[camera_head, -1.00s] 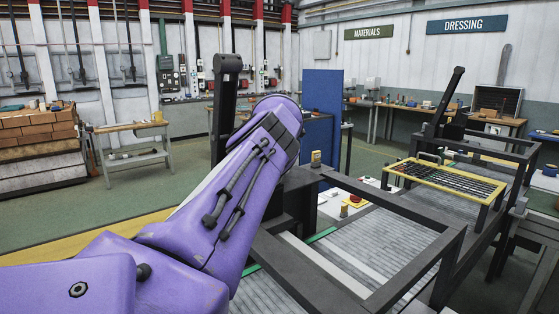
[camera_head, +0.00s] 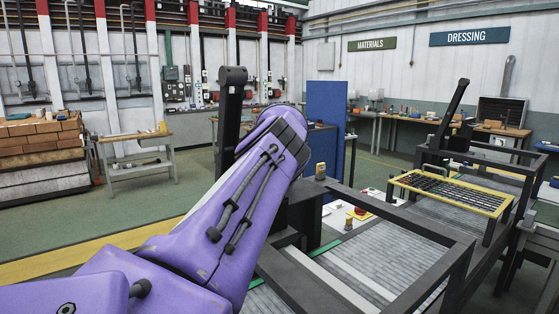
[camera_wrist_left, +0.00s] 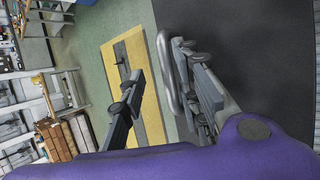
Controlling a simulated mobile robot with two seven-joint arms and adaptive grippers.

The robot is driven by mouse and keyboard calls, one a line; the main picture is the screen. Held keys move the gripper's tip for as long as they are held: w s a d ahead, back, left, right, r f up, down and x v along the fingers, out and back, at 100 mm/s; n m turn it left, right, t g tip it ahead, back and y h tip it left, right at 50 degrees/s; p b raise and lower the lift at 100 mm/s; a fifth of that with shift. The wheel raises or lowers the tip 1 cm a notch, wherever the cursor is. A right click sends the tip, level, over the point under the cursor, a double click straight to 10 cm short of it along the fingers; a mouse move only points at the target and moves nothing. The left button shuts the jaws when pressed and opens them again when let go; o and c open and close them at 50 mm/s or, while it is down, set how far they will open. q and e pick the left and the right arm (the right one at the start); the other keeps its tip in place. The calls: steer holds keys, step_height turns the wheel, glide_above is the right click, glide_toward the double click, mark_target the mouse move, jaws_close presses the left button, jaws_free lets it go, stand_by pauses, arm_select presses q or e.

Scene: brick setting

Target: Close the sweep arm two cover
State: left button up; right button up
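In the left wrist view, a dark flat panel (camera_wrist_left: 255,50) fills the right side, with a grey curved bar handle (camera_wrist_left: 163,85) along its edge. It may be the sweep arm two cover, but I cannot tell for certain. My left gripper (camera_wrist_left: 157,62) is open, its fingers on either side of the handle. The handle lies closer to the right finger; contact cannot be told. In the head view my purple left arm hides this gripper. A dark upright post (camera_head: 231,115) stands behind the arm. My right gripper is not in view.
A dark machine frame (camera_head: 405,227) over slatted rollers spans the right foreground. A yellow-edged grate (camera_head: 452,192) and a tilted dark arm (camera_head: 452,110) stand farther along it. A yellow floor band (camera_head: 90,252) and open green floor lie at left, before a small workbench (camera_head: 137,160).

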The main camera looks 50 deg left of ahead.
arm_select(q)
steer(key=v, duration=1.1)
steer(key=shift+s+r, duration=0.15)
steer(key=shift+s, duration=0.05)
steer(key=shift+d, duration=0.1)
